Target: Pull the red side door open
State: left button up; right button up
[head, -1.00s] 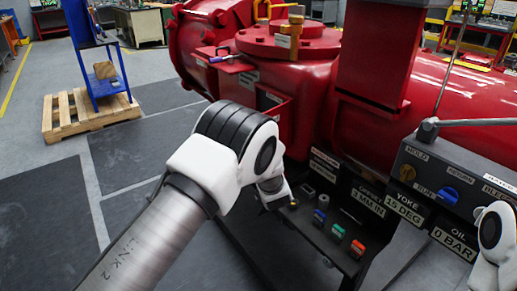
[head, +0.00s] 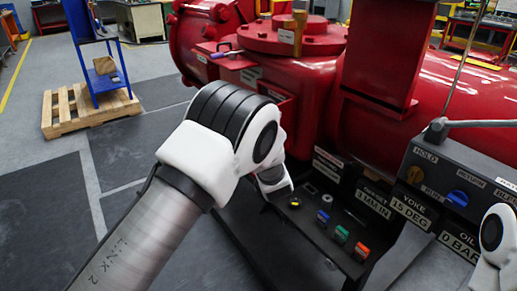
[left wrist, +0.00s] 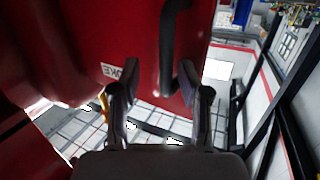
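In the head view my left forearm and white joint block most of the wrist, and the left fingers are hidden. Of my right arm only a white joint shows at the right edge; its gripper is out of view.
The red actuator housing (head: 385,128) stands beside my left arm. A black panel (head: 318,232) with coloured knobs lies below it, and a grey control box (head: 425,180) is at the right. A wooden pallet (head: 70,118) holds a blue stand at the left. Floor between is clear.

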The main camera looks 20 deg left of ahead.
pick_arm(q)
notch_tip(320, 180, up, 10)
jog(key=t, duration=0.1)
notch_tip(320, 180, down, 9)
jog(key=g, duration=0.1)
jog(key=s+d+p, duration=0.4)
jog(key=d+p, duration=0.5)
jog(key=p, duration=1.1)
jog(key=shift+s+d+r, duration=0.2)
jog(key=shift+d+r, duration=0.1)
jog(key=shift+d, duration=0.05)
